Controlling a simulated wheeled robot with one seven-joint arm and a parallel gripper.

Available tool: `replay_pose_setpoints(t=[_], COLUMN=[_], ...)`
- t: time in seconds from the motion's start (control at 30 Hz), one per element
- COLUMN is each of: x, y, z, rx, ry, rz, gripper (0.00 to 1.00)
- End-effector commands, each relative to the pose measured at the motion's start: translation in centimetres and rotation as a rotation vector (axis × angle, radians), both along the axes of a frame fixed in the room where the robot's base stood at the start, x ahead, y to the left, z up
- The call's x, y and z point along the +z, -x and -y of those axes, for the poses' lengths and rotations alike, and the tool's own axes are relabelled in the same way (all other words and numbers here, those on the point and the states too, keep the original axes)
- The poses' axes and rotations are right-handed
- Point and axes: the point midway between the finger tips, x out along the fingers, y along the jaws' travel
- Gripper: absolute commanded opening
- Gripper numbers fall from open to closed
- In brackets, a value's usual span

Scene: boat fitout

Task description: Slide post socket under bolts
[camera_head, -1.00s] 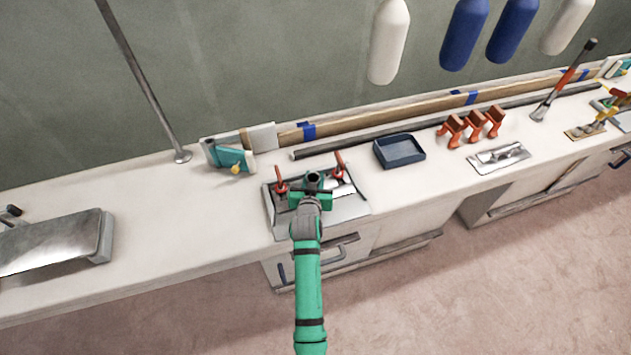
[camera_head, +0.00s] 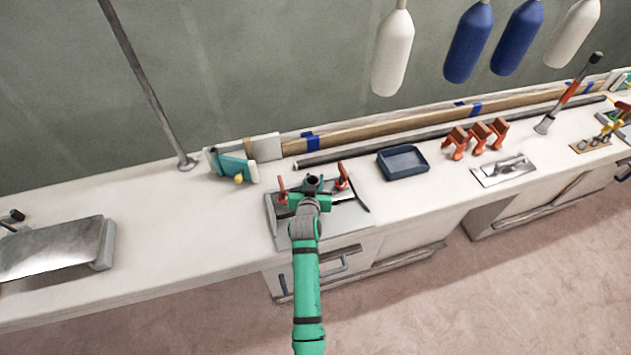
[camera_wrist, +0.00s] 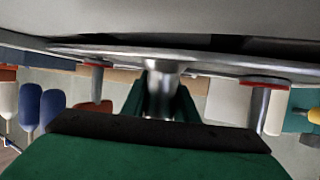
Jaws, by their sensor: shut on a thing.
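The post socket (camera_head: 313,181) shows as a dark upright tube between my fingers in the head view. In the wrist view it is a shiny metal stub (camera_wrist: 160,80) on a wide flange. My gripper (camera_head: 312,197) is shut on it over the grey metal plate (camera_head: 296,236). One red-topped bolt (camera_head: 282,188) stands left of the gripper and another (camera_head: 343,177) stands right of it. The wrist view shows both bolt shanks with red rings, at left (camera_wrist: 97,82) and right (camera_wrist: 260,106). My gripper hides much of the socket's base, so I cannot tell how its edges meet the bolts.
A dark blue tray (camera_head: 403,162), orange brackets (camera_head: 479,137) and a trowel (camera_head: 504,170) lie to the right on the bench. A teal tool (camera_head: 233,166) lies behind at left. A long dark bar (camera_head: 440,137) runs along the back. The left bench (camera_head: 150,220) is mostly clear.

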Motion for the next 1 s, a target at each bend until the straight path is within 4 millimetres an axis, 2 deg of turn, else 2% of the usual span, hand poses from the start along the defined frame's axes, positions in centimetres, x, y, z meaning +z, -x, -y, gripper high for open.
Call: replay_pose_setpoints(t=[0.03, 0.1, 0.13, 0.37, 1.0], x=[0.0, -0.1, -0.1, -0.2, -0.3], y=[-0.1, 0.0, 0.0, 0.1, 0.1], z=[0.3, 0.0, -0.1, -0.8, 0.7], rx=[-0.006, -0.002, -0.001, 0.008, -0.011], ry=[-0.004, -0.004, -0.003, -0.002, -0.001], rz=[-0.002, -0.003, -0.003, -0.006, -0.008], gripper=[0.29, 0.46, 0.48, 0.48, 0.48])
